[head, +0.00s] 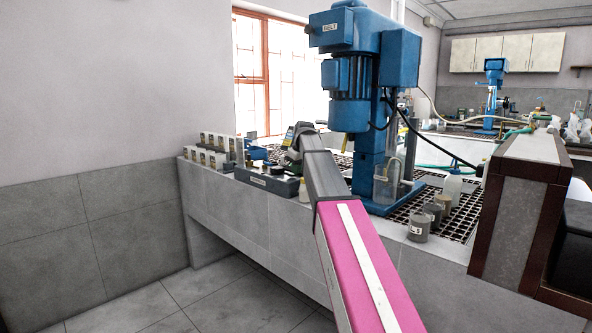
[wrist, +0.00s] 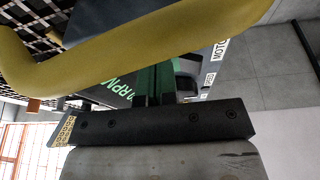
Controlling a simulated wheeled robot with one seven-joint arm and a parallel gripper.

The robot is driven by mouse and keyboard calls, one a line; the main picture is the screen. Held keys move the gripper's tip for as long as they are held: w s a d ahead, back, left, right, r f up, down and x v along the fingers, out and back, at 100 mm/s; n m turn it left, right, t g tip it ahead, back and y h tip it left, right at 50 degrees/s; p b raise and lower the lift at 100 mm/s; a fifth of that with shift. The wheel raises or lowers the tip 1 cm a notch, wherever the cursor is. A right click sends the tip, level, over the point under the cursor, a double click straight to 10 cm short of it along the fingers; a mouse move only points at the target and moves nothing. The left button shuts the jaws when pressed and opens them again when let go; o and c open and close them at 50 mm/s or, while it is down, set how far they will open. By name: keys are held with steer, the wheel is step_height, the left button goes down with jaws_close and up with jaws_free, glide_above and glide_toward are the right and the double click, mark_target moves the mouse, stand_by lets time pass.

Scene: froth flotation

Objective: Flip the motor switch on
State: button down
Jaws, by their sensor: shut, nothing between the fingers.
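In the wrist view, a dark panel (wrist: 118,92) with green RPM lettering is close ahead, at a tilt. A white label reading MOTO, partly cut off, and a small label reading SPEED or similar are at its right. A dark rocker-like part (wrist: 186,86), perhaps the motor switch, sits beside these labels; its position, on or off, cannot be told. My gripper (wrist: 155,82) is shut and empty in front of the panel; contact cannot be told. In the head view my gripper (head: 295,140) is over the bench, left of the blue flotation machine (head: 352,95), and the switch cannot be made out.
A thick yellow curved tube (wrist: 120,55) crosses the wrist view close to the camera. In the head view, a grey labelled box (head: 268,180), small white containers (head: 207,158) and grey cups (head: 419,227) stand on the bench. A grating (head: 458,226) surrounds the machine.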

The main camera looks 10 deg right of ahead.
steer(key=shift+s+a, duration=0.1)
steer(key=shift+s, duration=0.05)
steer(key=shift+s+a+r, duration=0.25)
steer(key=shift+s+a, duration=0.1)
steer(key=shift+a, duration=0.15)
steer(key=v, duration=1)
steer(key=shift+r, duration=0.35)
steer(key=shift+s, duration=0.15)
